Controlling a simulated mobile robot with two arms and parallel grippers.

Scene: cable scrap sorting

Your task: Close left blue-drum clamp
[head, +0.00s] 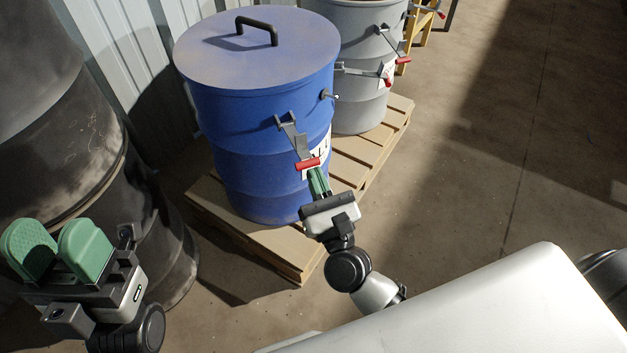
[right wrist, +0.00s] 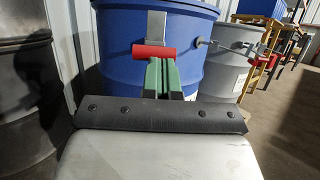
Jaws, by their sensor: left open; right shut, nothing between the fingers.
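The blue drum (head: 235,125) stands upright with its lid on. On its front, a grey metal clamp lever (head: 293,138) slants downward and ends in a red grip (head: 307,163). In the right wrist view the red grip (right wrist: 153,51) lies crosswise before the drum wall. My right gripper (head: 317,178) is shut with nothing between its green fingers. Its fingertips (right wrist: 157,65) are right at the underside of the red grip; I cannot tell if they touch. My left gripper (head: 58,250) is open and empty at lower left, away from the drum.
The drum stands on a wooden pallet (head: 260,240). A grey drum (head: 358,60) with red-gripped levers stands behind it, to the right. A large dark drum (head: 75,160) stands at the left, close to my left gripper. The concrete floor (head: 500,150) at right is clear.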

